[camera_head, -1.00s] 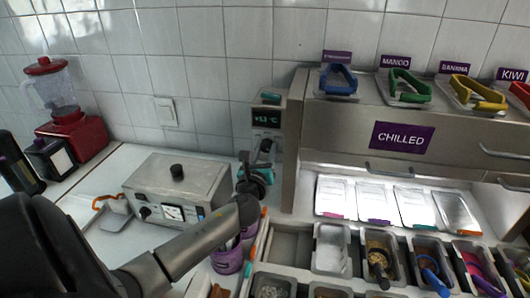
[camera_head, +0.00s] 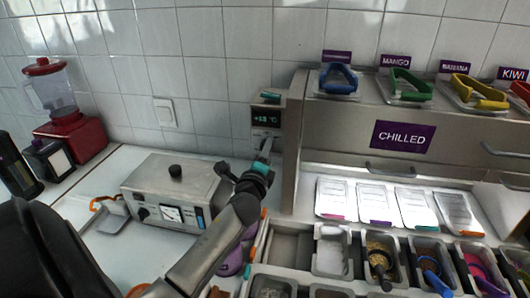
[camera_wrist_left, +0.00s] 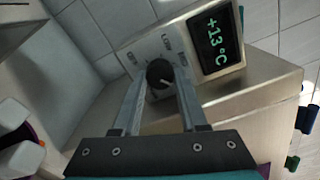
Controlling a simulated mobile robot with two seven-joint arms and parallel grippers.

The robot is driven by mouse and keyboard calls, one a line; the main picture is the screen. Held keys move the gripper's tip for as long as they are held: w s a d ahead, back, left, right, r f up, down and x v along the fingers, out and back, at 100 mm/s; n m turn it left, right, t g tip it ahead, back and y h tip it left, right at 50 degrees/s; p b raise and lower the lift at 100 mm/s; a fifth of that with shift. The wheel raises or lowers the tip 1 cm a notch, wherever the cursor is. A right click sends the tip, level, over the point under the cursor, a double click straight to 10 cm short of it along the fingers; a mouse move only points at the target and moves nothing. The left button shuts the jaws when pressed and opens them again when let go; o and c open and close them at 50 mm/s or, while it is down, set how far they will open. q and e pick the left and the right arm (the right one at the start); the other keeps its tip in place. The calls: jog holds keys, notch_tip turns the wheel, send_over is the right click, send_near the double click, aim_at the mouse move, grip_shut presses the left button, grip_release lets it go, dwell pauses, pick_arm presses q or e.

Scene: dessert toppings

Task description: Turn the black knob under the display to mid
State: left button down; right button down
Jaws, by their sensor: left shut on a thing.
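The black knob (camera_wrist_left: 160,73) sits on the pale control panel below the display, with small printed labels around it. A light pointer line shows on its face. The display (camera_wrist_left: 214,39) reads +13 °C in green in the left wrist view; it also shows in the head view (camera_head: 266,117). My left gripper (camera_wrist_left: 160,80) is shut on the knob, one finger on each side. In the head view my left gripper (camera_head: 264,150) reaches up to the panel, and its fingers largely hide the knob. My right gripper is not in view.
The steel chilled cabinet (camera_head: 345,137) stands directly right of the panel. A grey control box (camera_head: 172,190) sits left of my forearm. Topping bins (camera_head: 332,252) lie in front, and a purple container (camera_head: 232,262) is partly behind my arm. A red blender (camera_head: 72,132) stands far left.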

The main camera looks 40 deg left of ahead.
pick_arm(q)
jog(key=shift+n+p, duration=0.5)
jog(key=shift+n, duration=4.4)
jog(key=shift+c, duration=2.2)
grip_release()
jog(key=shift+r, duration=0.1)
jog(key=v, duration=1.5)
jog(key=shift+s, duration=0.15)
